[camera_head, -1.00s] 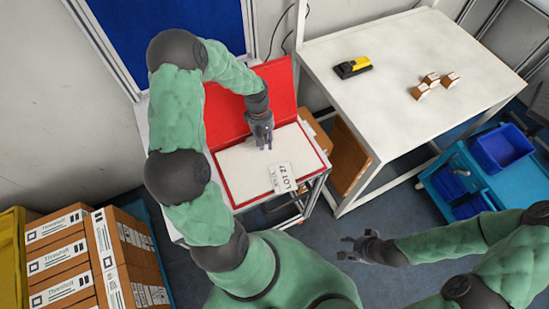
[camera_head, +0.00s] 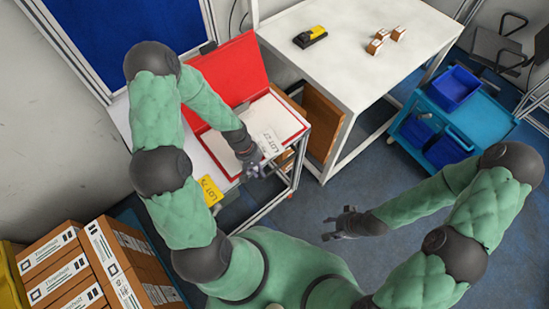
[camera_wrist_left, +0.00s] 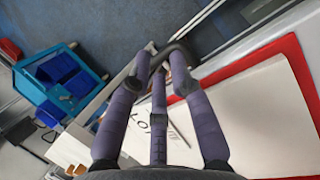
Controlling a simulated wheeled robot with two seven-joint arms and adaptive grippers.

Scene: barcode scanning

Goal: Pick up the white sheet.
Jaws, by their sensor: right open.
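The white sheet (camera_head: 269,143), with dark "LOT" lettering, shows at the front edge of a red-rimmed white tray (camera_head: 279,109). It also shows between the fingers in the left wrist view (camera_wrist_left: 143,126). My left gripper (camera_head: 253,168) is right beside the sheet, its fingers pointing down past the tray's front edge. In the left wrist view the fingertips (camera_wrist_left: 162,62) are drawn toward each other, and I cannot tell whether they grip the sheet. My right gripper (camera_head: 340,222) is open and empty above the floor, away from the table.
A yellow lot sheet (camera_head: 209,190) lies on the white table left of the tray. The tray's red lid (camera_head: 232,75) stands open behind. A white bench (camera_head: 350,60) holds a yellow-black scanner (camera_head: 310,37) and small boxes (camera_head: 378,41). A blue cart (camera_head: 484,128) stands right; cartons (camera_head: 60,267) stand left.

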